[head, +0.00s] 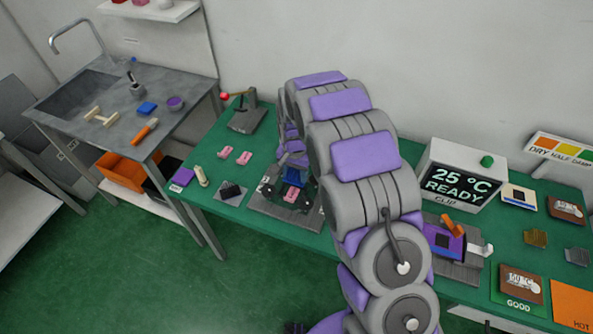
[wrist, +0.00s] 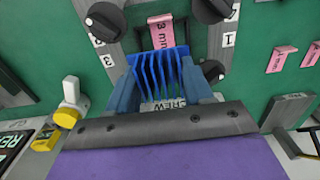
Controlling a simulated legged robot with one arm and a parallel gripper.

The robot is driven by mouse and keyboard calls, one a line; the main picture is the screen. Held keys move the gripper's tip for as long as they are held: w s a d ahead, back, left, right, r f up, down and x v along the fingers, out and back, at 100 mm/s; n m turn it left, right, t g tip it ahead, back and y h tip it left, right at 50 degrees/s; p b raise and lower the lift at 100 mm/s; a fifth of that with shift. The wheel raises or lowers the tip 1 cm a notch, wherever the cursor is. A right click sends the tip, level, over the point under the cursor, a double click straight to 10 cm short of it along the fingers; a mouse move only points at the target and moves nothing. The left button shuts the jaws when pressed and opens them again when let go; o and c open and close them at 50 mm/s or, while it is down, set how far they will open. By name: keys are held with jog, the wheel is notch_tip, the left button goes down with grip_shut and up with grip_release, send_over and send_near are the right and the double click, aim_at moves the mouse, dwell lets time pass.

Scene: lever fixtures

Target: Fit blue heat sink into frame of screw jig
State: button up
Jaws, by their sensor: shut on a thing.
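The blue finned heat sink (wrist: 158,72) is between the two blue fingers of my gripper (wrist: 159,80), which is shut on it. In the head view the heat sink (head: 295,177) shows as a small blue patch under my gripper (head: 292,168), partly hidden by my arm. The screw jig (wrist: 127,42) is a grey frame with black knobs and number labels. A pink block marked 3 mm (wrist: 160,33) lies inside the frame opening, just beyond the fins. The jig base (head: 279,211) stands on the green table. I cannot tell whether the heat sink touches the jig.
Two pink blocks (head: 225,152) (head: 243,158) lie on the table left of the jig. A grey plate with a black item (head: 231,190) is also left. A red-knobbed lever fixture (head: 243,118) stands behind. A display box reading READY (head: 459,180) stands right of my arm.

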jog(key=shift+a+f, duration=0.8)
jog(key=shift+f, duration=0.25)
jog(key=shift+a+f, duration=0.1)
jog(key=shift+f, duration=0.3)
jog(key=shift+d+f, duration=0.4)
jog(key=shift+f, duration=0.3)
jog(key=shift+d+f, duration=0.4)
jog(key=shift+f, duration=0.25)
jog(key=shift+a+f, duration=0.15)
jog(key=shift+f, duration=0.2)
jog(key=shift+a+f, duration=0.1)
jog(key=shift+a, duration=0.4)
jog(key=shift+d, duration=0.5)
jog(key=shift+a, duration=0.35)
jog(key=shift+d+f, duration=0.25)
